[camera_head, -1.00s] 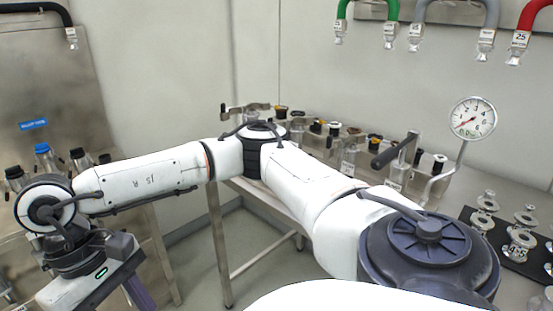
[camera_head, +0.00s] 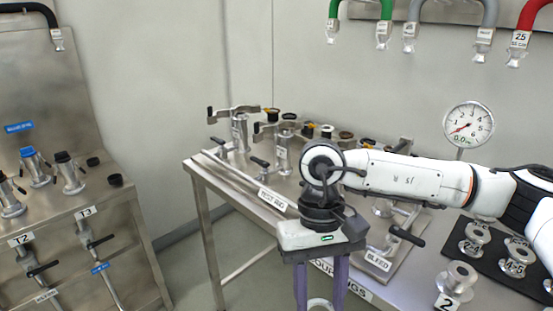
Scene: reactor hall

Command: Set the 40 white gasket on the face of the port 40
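My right gripper (camera_head: 320,300) hangs fingers-down at the bottom centre, on the arm from the right. Its two purple fingers are apart with a white ring (camera_head: 320,303) spanning the gap between them, apparently the white gasket; its lower part is cut off by the picture edge. The gripper is in front of the test rig table. No label 40 is clearly readable, so I cannot tell which port is port 40. My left gripper is not in view.
A black mat with metal flange fittings (camera_head: 475,238) lies at the right, and another flanged fitting (camera_head: 457,279) stands beside it. A bench with capped valves (camera_head: 67,173) is at the left. A pressure gauge (camera_head: 468,124) rises behind my arm. Hoses hang above.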

